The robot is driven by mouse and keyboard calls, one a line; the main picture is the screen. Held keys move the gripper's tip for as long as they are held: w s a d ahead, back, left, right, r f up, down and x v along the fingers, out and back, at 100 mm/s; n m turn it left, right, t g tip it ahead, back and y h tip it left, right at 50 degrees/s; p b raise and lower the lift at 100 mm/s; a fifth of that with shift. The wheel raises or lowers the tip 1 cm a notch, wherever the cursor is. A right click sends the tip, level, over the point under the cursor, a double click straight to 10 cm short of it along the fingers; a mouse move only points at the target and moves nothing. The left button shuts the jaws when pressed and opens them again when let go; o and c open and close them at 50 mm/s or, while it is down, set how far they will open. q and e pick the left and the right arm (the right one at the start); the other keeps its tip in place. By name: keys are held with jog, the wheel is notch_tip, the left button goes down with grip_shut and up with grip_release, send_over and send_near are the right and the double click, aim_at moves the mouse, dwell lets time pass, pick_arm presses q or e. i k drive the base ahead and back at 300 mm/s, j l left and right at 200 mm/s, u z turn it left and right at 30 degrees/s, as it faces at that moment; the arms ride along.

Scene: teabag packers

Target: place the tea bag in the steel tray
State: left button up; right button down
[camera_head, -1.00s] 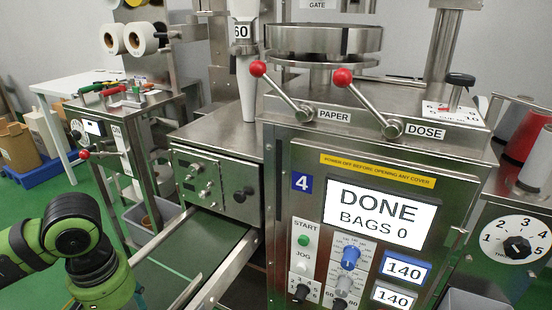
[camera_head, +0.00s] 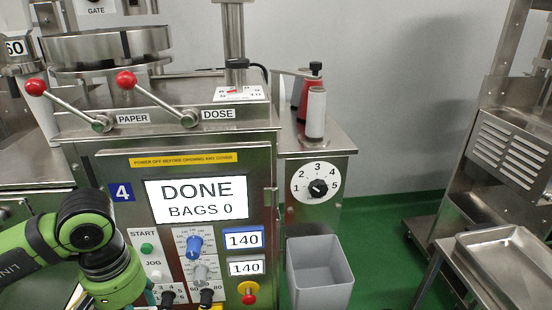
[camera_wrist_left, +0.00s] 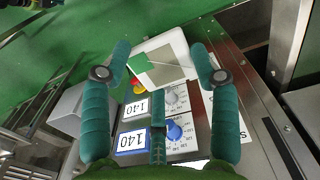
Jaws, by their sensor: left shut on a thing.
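In the left wrist view, a pale tea bag (camera_wrist_left: 172,48) with a green square part lies between the tips of my left gripper (camera_wrist_left: 160,75). The gripper is shut on it and holds it up in front of the machine panel. In the head view my left arm comes in at the lower left, in front of the machine; its fingers and the tea bag are not in sight there. The steel tray (camera_head: 503,258) is at the right edge of the head view, well apart from my left arm. It looks empty. My right gripper is not in view.
The steel machine with the DONE screen (camera_head: 197,200) fills the left and middle. A grey bin (camera_head: 320,272) stands on the green floor beside it. A steel rack (camera_head: 508,150) rises behind the tray. Open floor (camera_head: 385,250) lies between bin and tray.

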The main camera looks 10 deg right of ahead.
aim_at(506, 267)
jog(key=z, duration=1.75)
jog(key=i+j+z, duration=0.1)
jog(key=z, duration=0.3)
jog(key=i+j+z, duration=0.2)
jog(key=z, duration=0.25)
jog(key=i+j+z, duration=0.15)
jog(key=z, duration=0.25)
